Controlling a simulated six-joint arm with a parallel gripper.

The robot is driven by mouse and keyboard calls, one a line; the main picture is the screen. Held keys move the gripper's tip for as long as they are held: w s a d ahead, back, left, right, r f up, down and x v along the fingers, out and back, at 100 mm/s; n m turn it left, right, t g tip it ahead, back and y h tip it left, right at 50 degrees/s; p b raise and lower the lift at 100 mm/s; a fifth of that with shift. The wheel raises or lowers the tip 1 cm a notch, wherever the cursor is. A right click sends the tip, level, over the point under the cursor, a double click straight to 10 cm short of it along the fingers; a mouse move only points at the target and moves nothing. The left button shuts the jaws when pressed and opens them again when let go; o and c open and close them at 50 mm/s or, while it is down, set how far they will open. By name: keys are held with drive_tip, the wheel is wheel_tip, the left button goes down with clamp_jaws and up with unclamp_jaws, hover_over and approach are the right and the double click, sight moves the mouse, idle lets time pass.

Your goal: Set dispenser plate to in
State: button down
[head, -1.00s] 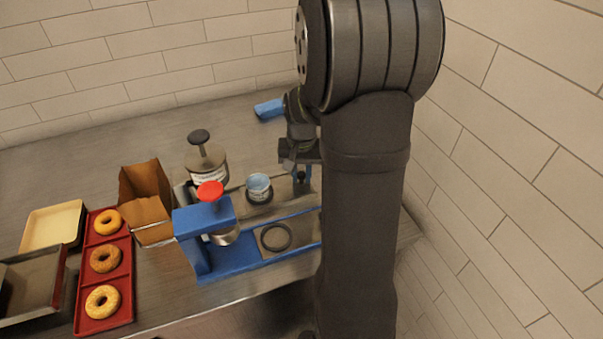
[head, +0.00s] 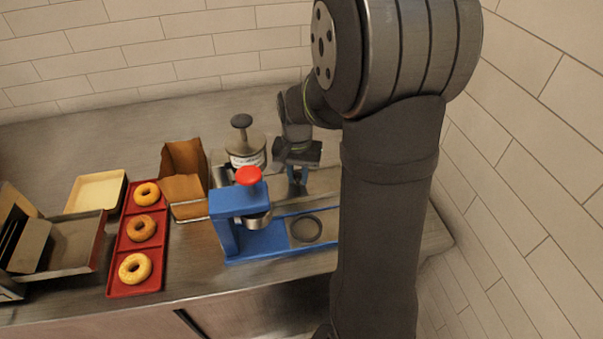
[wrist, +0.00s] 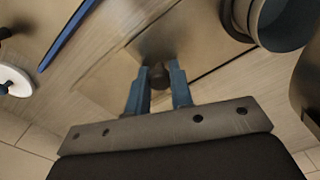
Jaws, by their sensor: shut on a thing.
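The dispenser jar (head: 246,154), with its black-knobbed top, stands behind the blue press. The flat steel dispenser plate (head: 321,178) lies to its right and also shows in the wrist view (wrist: 172,40). My gripper (head: 297,178) is low over the plate. In the wrist view its blue fingers (wrist: 158,80) are shut on a small dark knob (wrist: 158,72) on the plate. A round cup-like vessel (wrist: 278,22) shows beyond the fingers at upper right. In the head view the press hides the plate's left end, so how far it sits in is hard to tell.
The blue press (head: 233,225) with its red knob (head: 249,176) and ring plate (head: 325,226) stands close in front. A paper bag (head: 184,170), a red tray (head: 126,264) of bagels and a cream tray (head: 93,193) lie left. A wall rises at right.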

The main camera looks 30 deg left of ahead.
drive_tip(key=c, duration=1.3)
unclamp_jaws()
drive_tip(key=shift+s+a, duration=0.2)
drive_tip(key=shift+a, duration=0.05)
drive_tip(key=shift+d, duration=0.1)
drive_tip(key=shift+w+r, duration=0.1)
drive_tip(key=shift+r, duration=0.45)
wheel_tip(320, 180, up, 16)
drive_tip(key=shift+r, duration=0.2)
wheel_tip(320, 180, down, 18)
drive_tip(key=shift+r, duration=0.2)
